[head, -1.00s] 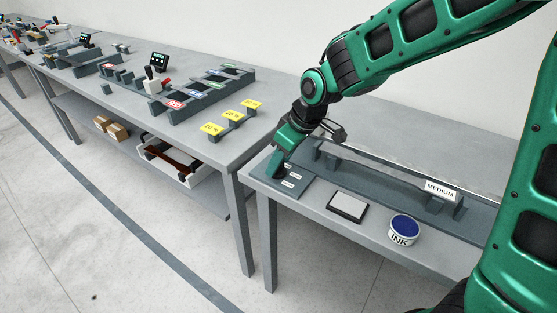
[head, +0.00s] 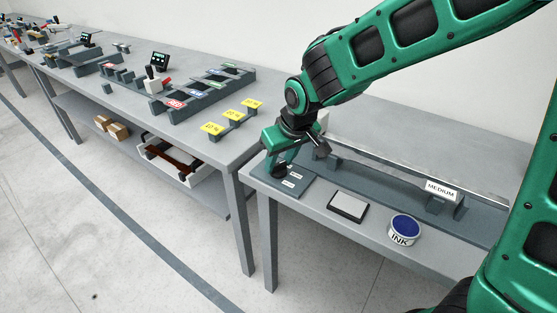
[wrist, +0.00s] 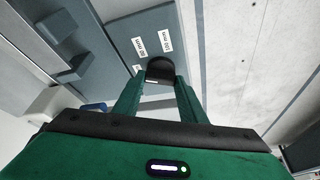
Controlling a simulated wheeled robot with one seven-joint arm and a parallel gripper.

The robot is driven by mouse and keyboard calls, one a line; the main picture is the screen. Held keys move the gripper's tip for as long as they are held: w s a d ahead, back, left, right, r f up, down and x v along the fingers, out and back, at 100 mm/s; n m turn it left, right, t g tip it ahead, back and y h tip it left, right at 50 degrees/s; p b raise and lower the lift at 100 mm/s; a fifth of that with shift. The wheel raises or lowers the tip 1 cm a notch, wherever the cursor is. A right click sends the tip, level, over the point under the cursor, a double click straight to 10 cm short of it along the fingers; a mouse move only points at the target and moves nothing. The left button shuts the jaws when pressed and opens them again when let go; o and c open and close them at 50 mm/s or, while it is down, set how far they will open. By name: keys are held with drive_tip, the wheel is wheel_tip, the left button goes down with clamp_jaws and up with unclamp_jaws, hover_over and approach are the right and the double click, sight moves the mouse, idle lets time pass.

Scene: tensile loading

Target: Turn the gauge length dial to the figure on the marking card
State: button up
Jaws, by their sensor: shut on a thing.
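The gauge length dial is a dark knob (wrist: 160,69) on a grey-blue plate (wrist: 147,22) with small white labels. In the wrist view it sits between the fingertips of my gripper (wrist: 160,82). The two green fingers are shut on it. In the head view my gripper (head: 279,168) points down at the plate (head: 295,190) on the near left corner of the right bench, and hides most of the dial. I cannot identify a marking card with a readable figure.
A dark-framed white pad (head: 347,205) and a blue ink tin (head: 403,229) stand right of the plate. A MEDIUM sign (head: 440,188) stands on a long grey fixture behind. Yellow cards (head: 232,116) stand on the left bench, across a gap.

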drive_tip(key=m+h, duration=0.1)
drive_tip(key=m, duration=0.2)
drive_tip(key=shift+w+r+m+t, duration=0.1)
drive_tip(key=shift+m+t, duration=0.3)
drive_tip(key=shift+a+m+h, duration=0.15)
drive_tip(key=shift+m+h, duration=0.65)
drive_tip(key=shift+m, duration=0.8)
drive_tip(key=o, duration=1)
drive_tip(key=shift+o, duration=0.3)
